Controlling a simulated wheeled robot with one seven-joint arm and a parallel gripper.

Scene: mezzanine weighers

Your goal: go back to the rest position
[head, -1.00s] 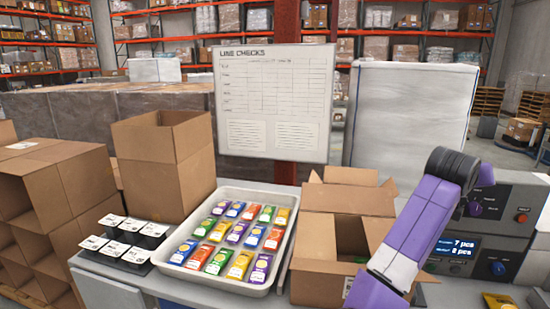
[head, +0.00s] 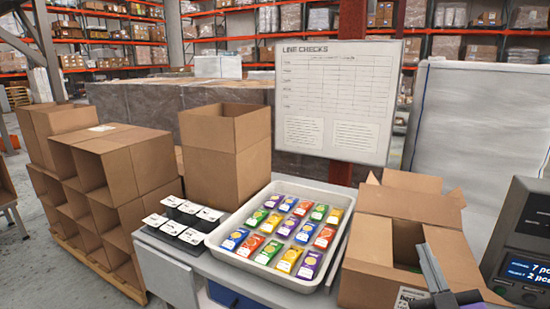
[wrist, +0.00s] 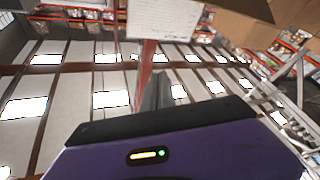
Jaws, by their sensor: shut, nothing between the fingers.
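My gripper (head: 432,268) shows at the lower right of the head view, in front of the open carton, with its narrow grey fingers pointing up. In the wrist view the grey fingers (wrist: 157,93) stand close together beyond my purple wrist housing, with nothing held between them. The wrist camera looks up at the roof. Most of my arm is out of the head view.
A white tray (head: 215,240) of colourful packets stands mid-bench. An open carton (head: 372,254) and a scale display (head: 525,268) are at right. Black containers (head: 183,222) and a tall box (head: 228,160) are at left. A whiteboard (head: 375,75) rises behind.

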